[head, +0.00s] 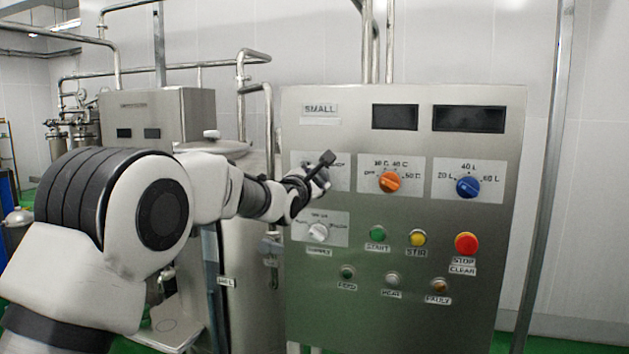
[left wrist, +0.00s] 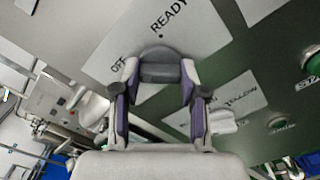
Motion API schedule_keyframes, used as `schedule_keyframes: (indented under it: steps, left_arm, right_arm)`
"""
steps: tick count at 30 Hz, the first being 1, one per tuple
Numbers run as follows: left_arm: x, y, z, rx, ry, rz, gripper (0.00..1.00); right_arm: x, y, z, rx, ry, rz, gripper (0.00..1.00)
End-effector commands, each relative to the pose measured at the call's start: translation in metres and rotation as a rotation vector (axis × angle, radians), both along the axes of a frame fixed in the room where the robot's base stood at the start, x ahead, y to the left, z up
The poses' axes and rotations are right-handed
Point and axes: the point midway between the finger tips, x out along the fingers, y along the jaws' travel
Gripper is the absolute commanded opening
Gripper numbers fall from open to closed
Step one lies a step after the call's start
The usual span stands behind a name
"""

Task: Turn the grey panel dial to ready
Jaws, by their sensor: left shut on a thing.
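The grey dial (left wrist: 161,68) sits on a white label plate (left wrist: 105,45) marked OFF and READY, seen in the left wrist view. My left gripper (left wrist: 160,76) is shut on the dial, one finger on each side of it. A small dark dot lies on the plate just beyond the dial, between the two words. I cannot tell for sure which mark the dial points to. In the head view my left gripper (head: 316,178) is at the upper left of the control panel (head: 400,325) and hides the dial. My right gripper is not in view.
To the right on the panel are an orange dial (head: 390,182) and a blue dial (head: 467,186). A white dial (head: 319,232) is just below my gripper. Several buttons, including a red one (head: 466,243), are lower. A steel tank (head: 250,250) stands left of the panel.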

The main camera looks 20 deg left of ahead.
Motion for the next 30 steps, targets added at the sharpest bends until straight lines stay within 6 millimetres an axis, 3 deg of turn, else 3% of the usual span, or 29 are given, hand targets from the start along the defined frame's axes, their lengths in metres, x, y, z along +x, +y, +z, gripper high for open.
schedule_keyframes:
  steps: [11,30]
  left_arm:
    - [0.000,0.000,0.003,0.184,-0.014,0.002,0.08]
    - [0.000,0.000,0.004,0.777,-0.040,0.005,0.08]
  right_arm:
    - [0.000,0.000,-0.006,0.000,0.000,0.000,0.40]
    - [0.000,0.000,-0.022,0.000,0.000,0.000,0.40]
